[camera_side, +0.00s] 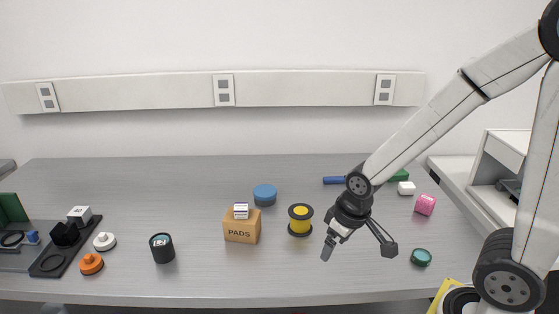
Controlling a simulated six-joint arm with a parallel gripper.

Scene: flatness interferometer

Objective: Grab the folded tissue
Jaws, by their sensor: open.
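My gripper (358,251) is open and empty, its two fingers spread and pointing down above the front right part of the table. A small white block (406,188), possibly the folded tissue, lies at the right rear of the table, behind and to the right of my gripper. A pink block (424,204) lies just in front and to the right of it. Both are too small to tell whether either is folded tissue. My gripper is apart from both.
A cardboard box marked PADS (241,229) carries a small white item. A yellow spool (300,220) stands left of my gripper, a green-topped round piece (421,257) to its right. A blue round piece (265,194) and black cup (162,248) stand farther left. The grey table (240,280) is clear in front.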

